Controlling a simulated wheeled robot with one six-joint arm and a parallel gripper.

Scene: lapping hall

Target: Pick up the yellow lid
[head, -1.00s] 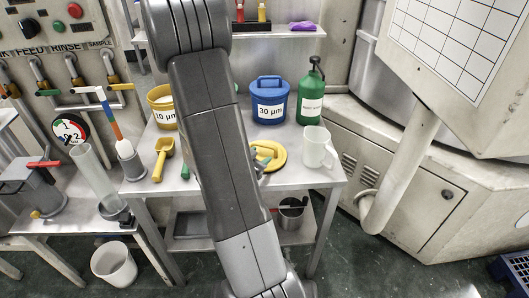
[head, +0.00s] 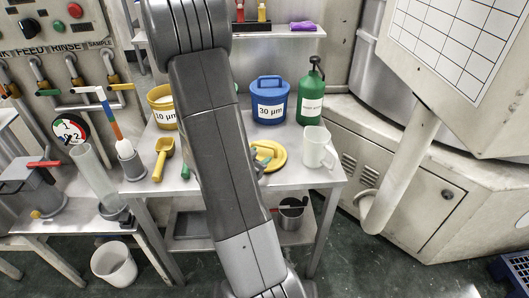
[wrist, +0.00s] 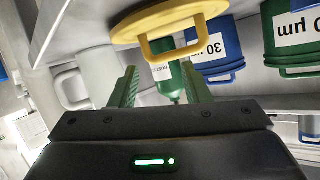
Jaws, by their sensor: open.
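The yellow lid (head: 270,154) lies on the metal table, partly hidden behind my arm in the head view. In the wrist view, which looks upside down, the lid (wrist: 165,20) is a flat disc at the top with its loop handle (wrist: 172,48) standing out from it. My gripper (wrist: 159,70) shows two green fingers, spread apart and empty. The handle appears just beyond the fingertips, not between them. In the head view my arm hides most of the gripper.
A white jug (head: 317,147) stands close to the right of the lid. Behind are the blue 30 µm tub (head: 269,100), a green bottle (head: 311,92) and a yellow tub (head: 162,104). A yellow scoop (head: 162,158) lies left of my arm.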

